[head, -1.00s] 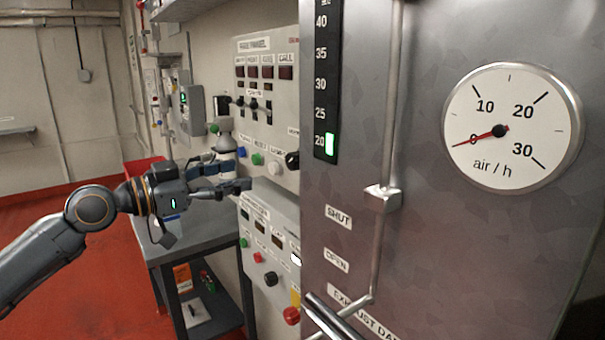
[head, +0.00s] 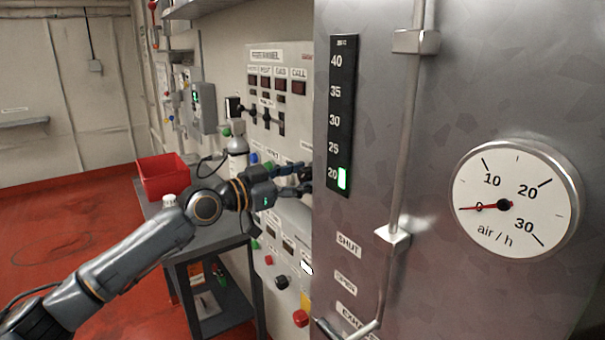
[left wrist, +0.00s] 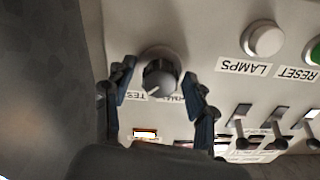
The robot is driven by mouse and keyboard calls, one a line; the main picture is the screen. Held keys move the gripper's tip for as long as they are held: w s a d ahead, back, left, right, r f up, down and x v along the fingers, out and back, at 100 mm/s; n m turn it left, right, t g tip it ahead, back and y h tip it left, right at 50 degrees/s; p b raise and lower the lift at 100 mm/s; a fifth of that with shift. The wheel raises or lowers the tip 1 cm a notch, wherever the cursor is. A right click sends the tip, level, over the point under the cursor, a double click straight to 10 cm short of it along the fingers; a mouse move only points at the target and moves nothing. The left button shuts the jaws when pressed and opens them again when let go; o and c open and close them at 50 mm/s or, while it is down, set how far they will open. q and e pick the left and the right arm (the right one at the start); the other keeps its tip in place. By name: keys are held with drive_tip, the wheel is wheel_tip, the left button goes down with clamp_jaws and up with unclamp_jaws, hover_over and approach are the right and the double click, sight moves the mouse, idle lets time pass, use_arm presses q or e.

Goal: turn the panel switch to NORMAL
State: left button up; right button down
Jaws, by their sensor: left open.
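In the head view my left gripper (head: 304,179) reaches the grey panel (head: 280,52) by the steel cabinet's edge, and the knob is hidden there. My right gripper is out of view.
The steel cabinet (head: 390,100) with a dial gauge (head: 515,200) stands close on the right. White LAMPS (left wrist: 263,39) and green RESET (left wrist: 314,50) buttons and several toggle switches (left wrist: 277,127) are near the knob. A red bin (head: 163,180) stands on the grey table.

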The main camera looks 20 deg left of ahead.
use_arm(q)
drive_tip(key=c, duration=1.1)
drive_tip(key=shift+c, duration=0.2)
drive_tip(key=shift+n, duration=0.4)
drive_tip(key=n+p, duration=0.1)
drive_tip(key=n, duration=0.2)
drive_tip(key=shift+r+n+p, duration=0.1)
drive_tip(key=shift+n+p, duration=0.3)
drive_tip(key=n+p, duration=0.2)
drive_tip(key=n, duration=0.2)
drive_tip(key=n+p, duration=0.3)
drive_tip(key=n, duration=0.2)
drive_tip(key=shift+r, duration=0.15)
drive_tip(key=shift+n+p, duration=1.65)
drive_tip(key=shift+n, duration=0.55)
